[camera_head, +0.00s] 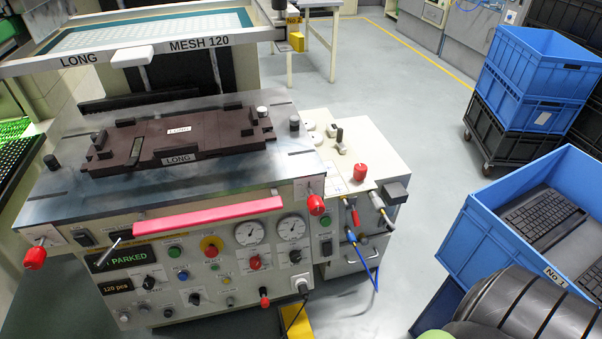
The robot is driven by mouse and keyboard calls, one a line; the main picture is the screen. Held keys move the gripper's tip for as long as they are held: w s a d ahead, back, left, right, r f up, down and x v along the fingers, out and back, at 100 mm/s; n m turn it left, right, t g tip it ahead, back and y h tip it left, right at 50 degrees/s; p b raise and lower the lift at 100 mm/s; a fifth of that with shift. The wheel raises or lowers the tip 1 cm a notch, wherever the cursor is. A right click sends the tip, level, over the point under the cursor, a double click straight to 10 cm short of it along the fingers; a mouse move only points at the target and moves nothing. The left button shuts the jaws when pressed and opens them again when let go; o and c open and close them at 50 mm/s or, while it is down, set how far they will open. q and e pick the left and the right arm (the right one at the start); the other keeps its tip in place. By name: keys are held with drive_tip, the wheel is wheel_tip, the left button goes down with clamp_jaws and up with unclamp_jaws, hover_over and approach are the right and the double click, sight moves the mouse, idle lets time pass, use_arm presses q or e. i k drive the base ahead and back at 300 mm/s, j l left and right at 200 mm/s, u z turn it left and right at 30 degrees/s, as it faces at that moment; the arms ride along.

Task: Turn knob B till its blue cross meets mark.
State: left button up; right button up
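The printing machine's front control panel (225,298) faces me and carries several small knobs and buttons. Black knobs show at the left (149,283), lower middle (194,298) and right (295,256) of the panel. Their small labels are too blurred to read, so I cannot tell which is knob B. A blue button (183,275) sits near the middle. Red knobs stick out at the machine's left (34,258) and right (316,205) corners. Neither of my grippers shows in the head view.
A pink bar (208,217) runs along the panel's top edge. A plugged-in black cable (298,312) hangs at the panel's lower right. A blue crate (478,236) with keyboards stands at the right. Stacked crates (541,75) stand behind it. Grey floor lies between.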

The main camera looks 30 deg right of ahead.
sight(316, 207)
drive_tip(key=z, duration=1.15)
